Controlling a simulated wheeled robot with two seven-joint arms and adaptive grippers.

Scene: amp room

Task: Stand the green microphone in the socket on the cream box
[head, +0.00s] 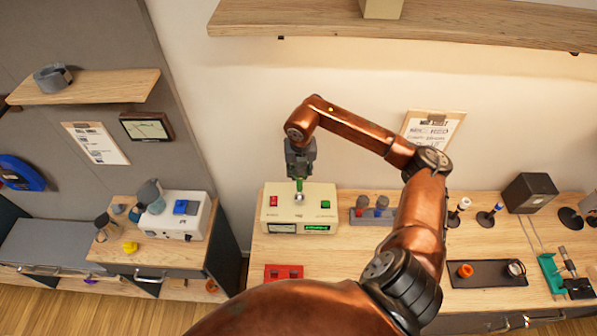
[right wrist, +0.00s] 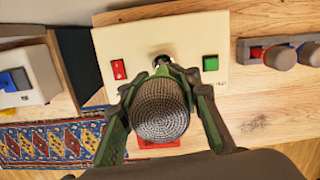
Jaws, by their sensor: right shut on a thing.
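The cream box (head: 272,214) stands on the wooden bench, with a red button, a green button and a lit green display. Its small round socket (head: 299,198) is on the top, near the middle. My right gripper (head: 299,177) points down just above it, shut on the green microphone (head: 299,185). In the right wrist view, the microphone's grey mesh head (right wrist: 161,108) faces the camera between the fingers (right wrist: 161,84), its lower end towards the socket (right wrist: 160,61). I cannot tell whether that end touches or enters the socket. My left gripper is not in view.
A rack with grey-topped microphones (head: 373,215) stands right of the box. A red tray (head: 283,271) lies in front of it. A dark tray (head: 490,273) with small parts lies further right. A wooden shelf (head: 470,22) hangs above. A gap separates the left cabinet.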

